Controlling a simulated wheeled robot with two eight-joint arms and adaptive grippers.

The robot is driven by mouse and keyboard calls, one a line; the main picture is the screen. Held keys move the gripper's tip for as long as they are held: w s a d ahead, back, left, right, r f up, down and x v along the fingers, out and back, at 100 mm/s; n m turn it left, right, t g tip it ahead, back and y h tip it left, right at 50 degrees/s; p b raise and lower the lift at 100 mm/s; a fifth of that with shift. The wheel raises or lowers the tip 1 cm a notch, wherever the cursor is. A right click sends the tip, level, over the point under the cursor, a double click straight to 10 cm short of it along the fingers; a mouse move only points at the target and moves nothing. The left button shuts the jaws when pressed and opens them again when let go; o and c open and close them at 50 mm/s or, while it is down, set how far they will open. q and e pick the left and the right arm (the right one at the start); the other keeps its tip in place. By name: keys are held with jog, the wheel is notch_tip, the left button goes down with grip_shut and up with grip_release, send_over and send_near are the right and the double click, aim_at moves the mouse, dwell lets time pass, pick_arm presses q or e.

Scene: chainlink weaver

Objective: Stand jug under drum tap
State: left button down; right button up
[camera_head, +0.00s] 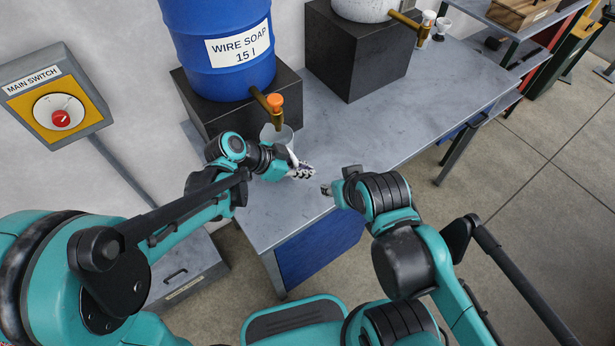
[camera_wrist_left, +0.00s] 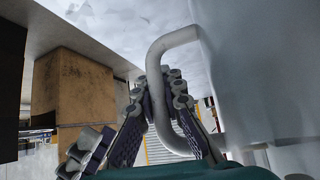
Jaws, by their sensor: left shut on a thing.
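A blue drum (camera_head: 220,50) labelled WIRE SOAP 15 l stands on a dark block. Its brass drum tap (camera_head: 267,104) has an orange knob and points out over the bench. The pale, see-through jug (camera_head: 277,134) is just below the tap spout; my left wrist hides its lower part, so I cannot tell whether it touches the bench. My left gripper (camera_head: 301,171) is shut on the jug's handle. In the left wrist view, the fingers close around the white handle (camera_wrist_left: 166,44), beside the jug body (camera_wrist_left: 250,80). My right gripper (camera_head: 327,189) is apart from the jug, near the bench's front edge.
The grey bench (camera_head: 420,105) has clear room to the right of the jug. A second dark block (camera_head: 355,55) carries a white vessel with another brass tap (camera_head: 408,20). Small cups (camera_head: 441,28) stand farther right. A MAIN SWITCH box (camera_head: 57,103) is at left.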

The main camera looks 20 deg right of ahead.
pick_arm(q)
jog(key=shift+d+f, duration=0.25)
jog(key=shift+d, duration=0.1)
notch_tip(320, 180, down, 3)
jog(key=shift+w+f+b, duration=0.1)
jog(key=shift+b, duration=0.95)
jog(key=c, duration=1.6)
grip_release()
